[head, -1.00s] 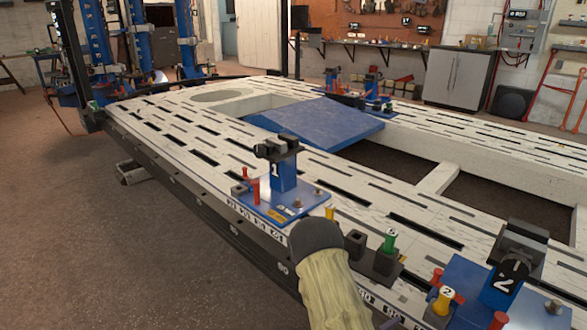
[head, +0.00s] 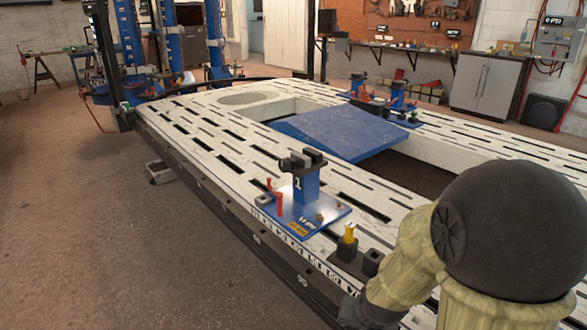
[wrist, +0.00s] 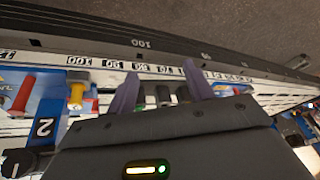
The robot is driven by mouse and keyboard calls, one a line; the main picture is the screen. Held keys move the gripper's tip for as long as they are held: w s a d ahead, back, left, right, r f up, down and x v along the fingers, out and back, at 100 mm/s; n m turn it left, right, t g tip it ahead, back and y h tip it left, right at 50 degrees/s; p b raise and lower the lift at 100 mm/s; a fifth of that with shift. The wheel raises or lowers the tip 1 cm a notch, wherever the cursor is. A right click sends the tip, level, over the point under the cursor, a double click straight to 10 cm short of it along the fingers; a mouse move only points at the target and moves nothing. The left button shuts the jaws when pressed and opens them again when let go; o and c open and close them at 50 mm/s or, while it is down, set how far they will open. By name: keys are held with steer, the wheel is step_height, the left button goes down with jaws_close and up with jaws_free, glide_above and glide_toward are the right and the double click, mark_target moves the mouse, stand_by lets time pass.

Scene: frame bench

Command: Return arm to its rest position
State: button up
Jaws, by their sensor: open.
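My gripper (wrist: 160,85) shows in the wrist view with its two purple fingers apart. Nothing is clasped between them; dark holders (wrist: 165,96) on the bench edge show in the gap beyond. In the head view my arm covers the lower right, with its large dark joint in front, and the fingers cannot be made out there.
The white slotted frame bench (head: 205,150) carries blue clamp stand 1 (head: 306,185) and a yellow-topped pin (head: 348,233) in a dark holder. The blue-based stand 2 (wrist: 45,125) and a yellow pin (wrist: 77,95) show in the wrist view. Open floor lies left.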

steer(key=s+r+n+g+p, duration=0.2)
steer(key=s+r+n+p, duration=0.1)
steer(key=s+r, duration=0.4)
step_height(320, 180, up, 37)
steer(key=w+p, duration=0.1)
steer(key=p, duration=3.5)
steer(key=shift+d, duration=0.35)
steer(key=shift+d, duration=0.1)
